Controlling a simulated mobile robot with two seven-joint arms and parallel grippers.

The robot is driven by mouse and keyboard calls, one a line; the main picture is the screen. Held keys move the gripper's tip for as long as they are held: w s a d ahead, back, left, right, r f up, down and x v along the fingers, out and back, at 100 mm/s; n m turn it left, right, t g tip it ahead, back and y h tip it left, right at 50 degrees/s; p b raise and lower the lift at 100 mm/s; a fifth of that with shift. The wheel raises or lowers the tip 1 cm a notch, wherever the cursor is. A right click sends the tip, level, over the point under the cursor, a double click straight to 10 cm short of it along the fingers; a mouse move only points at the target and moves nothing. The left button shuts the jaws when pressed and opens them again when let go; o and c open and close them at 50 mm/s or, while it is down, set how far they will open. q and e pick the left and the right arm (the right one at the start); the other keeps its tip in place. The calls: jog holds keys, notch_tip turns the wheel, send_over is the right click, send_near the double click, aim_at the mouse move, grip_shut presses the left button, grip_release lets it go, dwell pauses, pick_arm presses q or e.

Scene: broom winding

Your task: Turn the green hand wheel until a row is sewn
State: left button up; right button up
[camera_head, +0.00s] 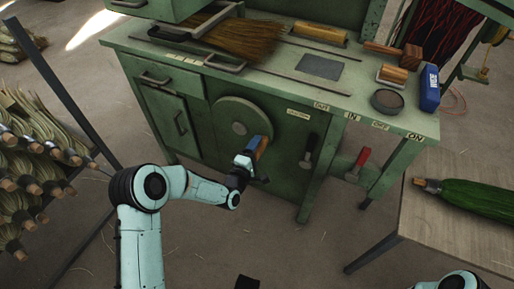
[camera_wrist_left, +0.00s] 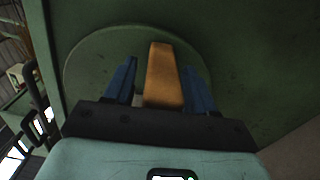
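The green hand wheel (camera_head: 232,118) is a round disc on the front of the green machine; it also fills the middle of the left wrist view (camera_wrist_left: 85,68). Its orange-brown wooden handle (camera_wrist_left: 163,78) sticks out toward me. My left gripper (camera_head: 258,152) is at the handle, with one blue finger on each side of it. In the left wrist view the gripper (camera_wrist_left: 160,85) shows narrow gaps between fingers and handle near the tips, so it looks open around it.
A black lever (camera_head: 308,150) and a red-handled lever (camera_head: 358,162) hang right of the wheel. Broom bristles (camera_head: 240,38), wooden blocks and a blue box (camera_head: 429,88) lie on the machine top. A table (camera_head: 440,225) with a green broom (camera_head: 480,196) stands at right.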

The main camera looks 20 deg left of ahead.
pick_arm(q)
jog(key=s+a+p, duration=0.1)
jog(key=s+p, duration=0.1)
jog(key=s, duration=1.1)
jog(key=shift+s, duration=0.2)
pick_arm(e)
jog(key=shift+g, duration=0.5)
jog(key=s, duration=0.1)
jog(key=s+a+r, duration=0.1)
jog(key=s+r, duration=0.1)
jog(key=shift+s+a, duration=0.1)
jog(key=shift+a, duration=0.25)
